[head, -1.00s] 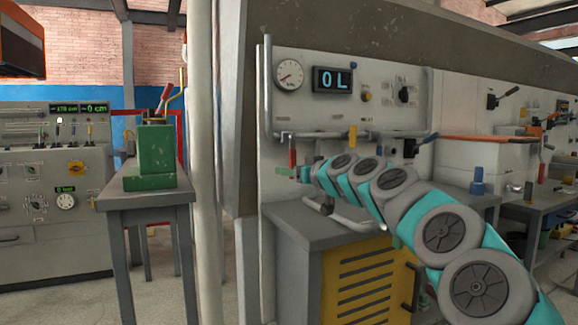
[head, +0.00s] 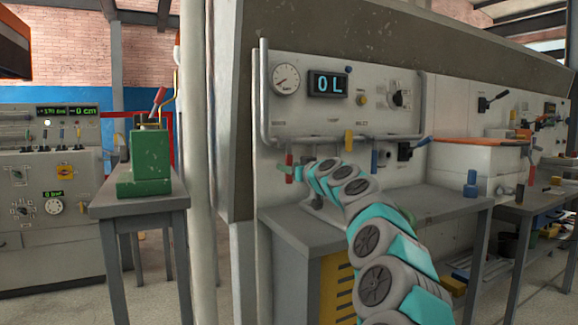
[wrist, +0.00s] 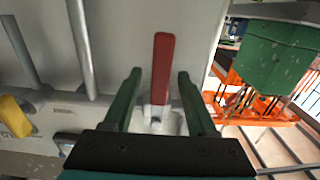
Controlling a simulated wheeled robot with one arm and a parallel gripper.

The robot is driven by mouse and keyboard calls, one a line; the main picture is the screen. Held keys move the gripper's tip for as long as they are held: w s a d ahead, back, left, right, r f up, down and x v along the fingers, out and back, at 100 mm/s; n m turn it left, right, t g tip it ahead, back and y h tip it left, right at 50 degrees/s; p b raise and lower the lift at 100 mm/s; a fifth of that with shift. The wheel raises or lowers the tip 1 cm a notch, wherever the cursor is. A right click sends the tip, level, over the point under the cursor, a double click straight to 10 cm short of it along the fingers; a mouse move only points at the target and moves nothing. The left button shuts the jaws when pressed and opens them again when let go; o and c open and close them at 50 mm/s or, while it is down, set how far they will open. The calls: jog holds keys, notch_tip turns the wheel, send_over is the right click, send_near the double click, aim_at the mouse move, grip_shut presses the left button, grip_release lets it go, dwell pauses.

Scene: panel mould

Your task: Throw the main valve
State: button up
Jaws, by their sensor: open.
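A lever with a red handle (wrist: 162,65) on a pale base stands out from the grey panel in the wrist view; it also shows in the head view (head: 289,165), low on the panel's left side. No label shows whether it is the main valve. My gripper (wrist: 160,80) is open, its two green fingers one on each side of the red handle in the picture. A gap shows on both sides, and I see no contact. How deep the handle sits between the fingers I cannot tell. In the head view, my gripper (head: 298,173) is just right of the handle.
Above are a round gauge (head: 286,80) and a display (head: 328,84) reading "0 L". A metal rail (head: 300,140) and a yellow handle (head: 348,140) are close by. A grey bench (head: 300,232) lies below. A green block (head: 150,165) stands on the left table.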

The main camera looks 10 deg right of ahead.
jog(key=shift+w+a, duration=0.25)
jog(key=shift+w, duration=0.35)
grip_shut()
dwell(1.2)
